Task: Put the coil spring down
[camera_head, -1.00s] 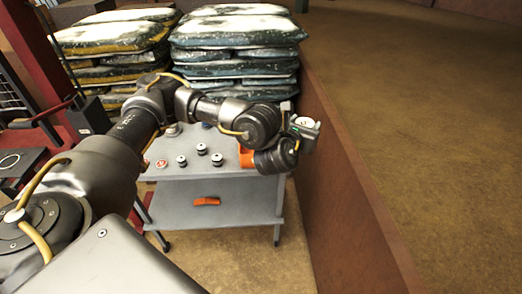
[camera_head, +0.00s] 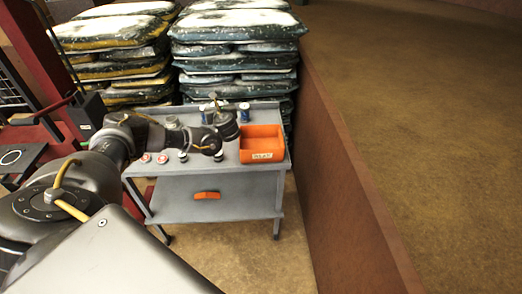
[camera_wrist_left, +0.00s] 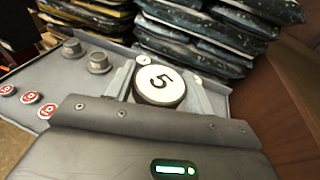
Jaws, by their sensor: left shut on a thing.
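In the left wrist view my left gripper (camera_wrist_left: 160,82) is shut on a round thing with a white top marked 5 (camera_wrist_left: 168,86) and a dark rim. No coils show on it, so I cannot tell whether it is the coil spring. In the head view my left arm reaches over the grey cart (camera_head: 150,205), with its wrist above the top near the back. There the fingers and the held thing are mostly hidden by the wrist. I cannot tell whether the held thing touches the cart top. My right gripper is not in view.
An orange bin (camera_head: 262,150) stands at the cart's right end. Red-and-white discs (camera_wrist_left: 30,98) and grey knobbed pieces (camera_wrist_left: 98,62) lie on the cart top. Stacked bags (camera_head: 235,50) rise behind, and a brown wall (camera_head: 345,180) runs along the right.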

